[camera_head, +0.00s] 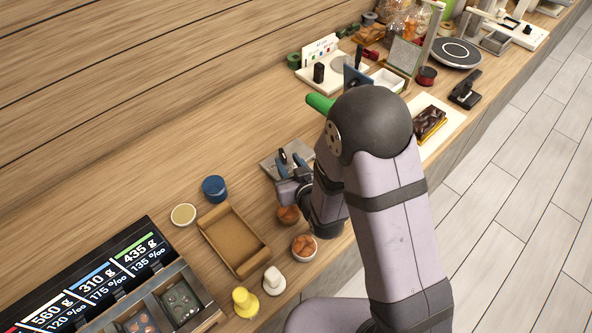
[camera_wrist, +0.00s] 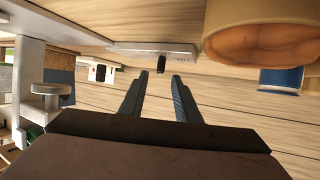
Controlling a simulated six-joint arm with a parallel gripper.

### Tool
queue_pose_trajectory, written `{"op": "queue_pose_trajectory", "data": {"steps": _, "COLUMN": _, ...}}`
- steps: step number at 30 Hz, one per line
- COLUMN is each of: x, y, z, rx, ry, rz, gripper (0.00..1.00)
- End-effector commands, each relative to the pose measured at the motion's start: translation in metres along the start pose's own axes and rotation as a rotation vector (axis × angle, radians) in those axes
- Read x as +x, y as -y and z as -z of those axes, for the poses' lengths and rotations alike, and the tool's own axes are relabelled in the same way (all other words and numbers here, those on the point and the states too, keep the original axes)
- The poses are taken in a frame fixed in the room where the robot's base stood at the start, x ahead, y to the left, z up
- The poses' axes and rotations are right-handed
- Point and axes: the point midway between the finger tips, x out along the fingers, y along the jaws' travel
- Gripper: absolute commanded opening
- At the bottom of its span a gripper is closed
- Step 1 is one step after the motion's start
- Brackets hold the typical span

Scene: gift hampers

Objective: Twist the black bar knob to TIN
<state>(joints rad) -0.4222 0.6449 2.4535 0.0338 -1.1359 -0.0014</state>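A black bar knob (camera_wrist: 161,64) stands on a pale grey plate (camera_wrist: 152,47) in the wrist view. Small lettering beside the knob is too small to read surely. The plate also shows in the head view (camera_head: 270,165), where my gripper and arm hide part of it. My gripper (camera_wrist: 159,78) is open, its two blue-grey fingers apart. The knob appears in the gap between the fingertips, a little beyond them. No contact shows. In the head view my gripper (camera_head: 291,157) is low over the plate.
Nut bowls (camera_head: 304,247) stand just in front, one large in the wrist view (camera_wrist: 262,45). A blue tin (camera_head: 214,188) and brown tray (camera_head: 234,240) lie left. A white panel with another black knob (camera_head: 318,72) stands farther back. Bare wood lies behind the plate.

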Motion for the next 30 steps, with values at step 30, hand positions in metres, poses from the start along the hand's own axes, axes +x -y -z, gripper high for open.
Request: {"op": "queue_pose_trajectory", "data": {"steps": 30, "x": -0.064, "y": 0.0, "z": 0.001, "rx": 0.0, "ry": -0.002, "rz": 0.0, "gripper": 0.3}}
